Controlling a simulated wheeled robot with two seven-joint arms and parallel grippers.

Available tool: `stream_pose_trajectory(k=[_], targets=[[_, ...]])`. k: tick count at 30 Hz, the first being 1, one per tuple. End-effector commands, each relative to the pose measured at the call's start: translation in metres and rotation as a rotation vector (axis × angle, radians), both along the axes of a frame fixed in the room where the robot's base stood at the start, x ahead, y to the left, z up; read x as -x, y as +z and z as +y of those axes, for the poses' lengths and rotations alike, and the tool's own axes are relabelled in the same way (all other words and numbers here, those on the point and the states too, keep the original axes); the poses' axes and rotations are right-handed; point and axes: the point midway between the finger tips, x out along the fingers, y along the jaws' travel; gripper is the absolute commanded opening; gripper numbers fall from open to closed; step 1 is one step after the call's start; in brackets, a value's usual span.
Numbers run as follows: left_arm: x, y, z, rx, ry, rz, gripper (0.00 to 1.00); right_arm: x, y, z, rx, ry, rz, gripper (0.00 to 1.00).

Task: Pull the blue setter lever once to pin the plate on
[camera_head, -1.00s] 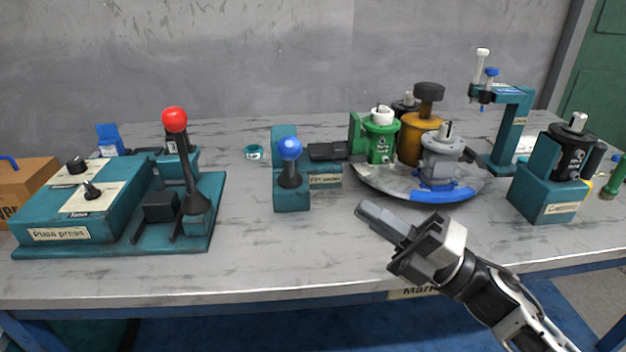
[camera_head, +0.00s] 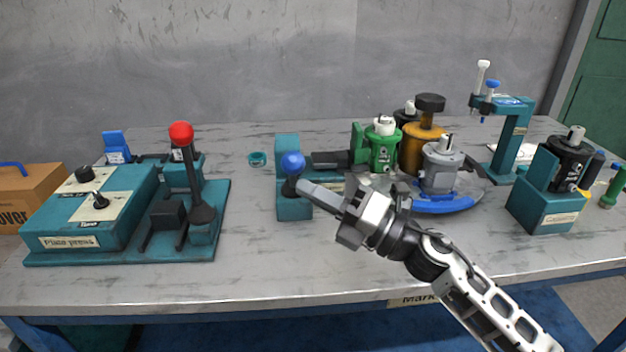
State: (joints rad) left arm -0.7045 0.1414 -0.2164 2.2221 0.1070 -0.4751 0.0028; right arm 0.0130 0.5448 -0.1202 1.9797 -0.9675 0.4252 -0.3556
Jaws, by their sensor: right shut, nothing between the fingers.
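The blue setter lever is a blue ball knob (camera_head: 293,163) on a short dark stem, upright on a teal base (camera_head: 293,208) near the table's middle. My right gripper (camera_head: 303,187) is shut and empty, reaching in from the lower right. Its fingertips are at the right of the lever's stem, just below the ball; I cannot tell whether they touch it. A black bar (camera_head: 330,160) extends from the setter toward a green motor (camera_head: 383,146) on the round turntable (camera_head: 437,208). The arm hides part of the turntable and the setter's label. My left gripper is not in view.
The plate press with a red-knobbed lever (camera_head: 181,134) stands to the left. An orange motor (camera_head: 419,150) and a grey motor (camera_head: 440,165) are on the turntable. A teal stand (camera_head: 513,140) and a cassette block (camera_head: 543,205) are at the right. The front table strip is clear.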

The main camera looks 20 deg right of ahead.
Motion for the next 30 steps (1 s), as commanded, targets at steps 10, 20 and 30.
stream_pose_trajectory(k=[10,20,30], targets=[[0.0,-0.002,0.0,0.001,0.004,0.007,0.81,-0.009,0.004,-0.001,-0.001,0.0,0.002,0.0],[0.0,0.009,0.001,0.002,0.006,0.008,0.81,-0.01,0.011,-0.001,-0.005,0.001,0.018,0.0],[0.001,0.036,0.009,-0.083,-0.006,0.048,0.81,-0.028,0.043,-0.007,-0.047,-0.002,0.173,0.0]])
